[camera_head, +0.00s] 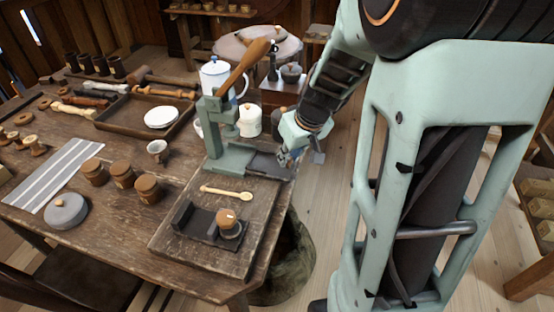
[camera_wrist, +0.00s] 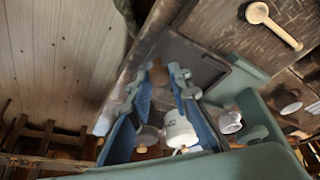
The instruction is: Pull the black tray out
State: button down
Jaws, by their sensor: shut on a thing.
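The black tray (camera_head: 268,165) is a flat dark slab sticking out to the right from the base of a green press (camera_head: 228,152) with a wooden lever. In the wrist view the tray (camera_wrist: 190,62) lies beside the green frame, with a small brown knob (camera_wrist: 158,72) at its outer end. My gripper (camera_head: 286,156) is at the tray's outer end. In the wrist view its blue-padded fingers (camera_wrist: 156,84) are on either side of the knob and appear shut on it. The exact contact is partly hidden by the fingers.
The press stands on a wooden board (camera_head: 185,205) with a wooden spoon (camera_head: 228,194) and a dark holder (camera_head: 195,222). A white canister (camera_head: 249,119) and a white pot (camera_head: 214,76) are behind. Free floor (camera_head: 318,215) lies right of the table edge.

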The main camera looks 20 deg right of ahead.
jog(key=shift+d, duration=0.15)
jog(key=c, duration=1.8)
grip_release()
jog(key=shift+s+r, duration=0.1)
jog(key=v, duration=0.7)
jog(key=shift+r, duration=0.2)
